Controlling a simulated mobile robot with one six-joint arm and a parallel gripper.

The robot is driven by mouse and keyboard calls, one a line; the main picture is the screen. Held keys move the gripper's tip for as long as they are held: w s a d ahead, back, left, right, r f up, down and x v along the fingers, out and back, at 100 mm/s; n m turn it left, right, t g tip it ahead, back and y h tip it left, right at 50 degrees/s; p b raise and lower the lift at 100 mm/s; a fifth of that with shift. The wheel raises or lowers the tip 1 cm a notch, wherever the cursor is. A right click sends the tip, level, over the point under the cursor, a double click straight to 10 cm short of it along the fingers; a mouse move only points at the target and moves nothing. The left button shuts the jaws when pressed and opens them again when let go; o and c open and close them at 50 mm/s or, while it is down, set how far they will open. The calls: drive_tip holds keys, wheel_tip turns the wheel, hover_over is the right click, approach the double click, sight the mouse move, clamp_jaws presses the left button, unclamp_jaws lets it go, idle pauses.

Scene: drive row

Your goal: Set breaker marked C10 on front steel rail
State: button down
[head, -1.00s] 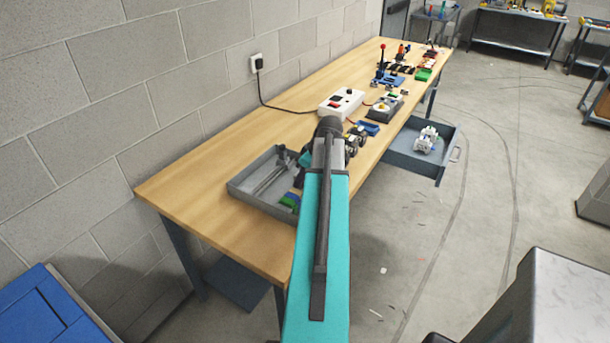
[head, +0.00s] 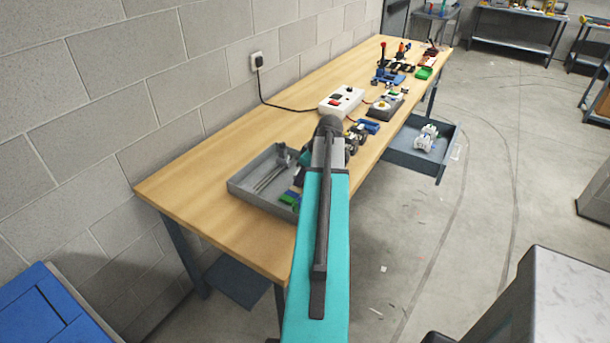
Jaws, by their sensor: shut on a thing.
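A grey tray (head: 238,186) stands on the near end of the wooden bench, with steel rails (head: 268,180) inside its left part. My gripper (head: 284,156) is small and dark at the tray's far side, beyond the rails, partly hidden by my teal wrist. It is shut on a small dark piece, which I take to be a breaker; its marking C10 is too small to read. I cannot tell whether the piece touches a rail. Blue, green and purple pieces (head: 290,199) lie in the right part of the tray, partly behind my arm.
A white box with switches (head: 341,100) stands farther along the bench (head: 215,150), with a cord to a wall socket (head: 257,62). An open drawer (head: 405,158) sticks out at the right with a white item inside. Bench left of the tray is clear.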

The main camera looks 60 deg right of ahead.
drive_tip(key=shift+f, duration=0.4)
idle(0.3)
drive_tip(key=c, duration=1.3)
unclamp_jaws()
drive_tip(key=shift+r, duration=0.1)
drive_tip(key=shift+b+v, duration=1.7)
drive_tip(key=shift+v, duration=5.15)
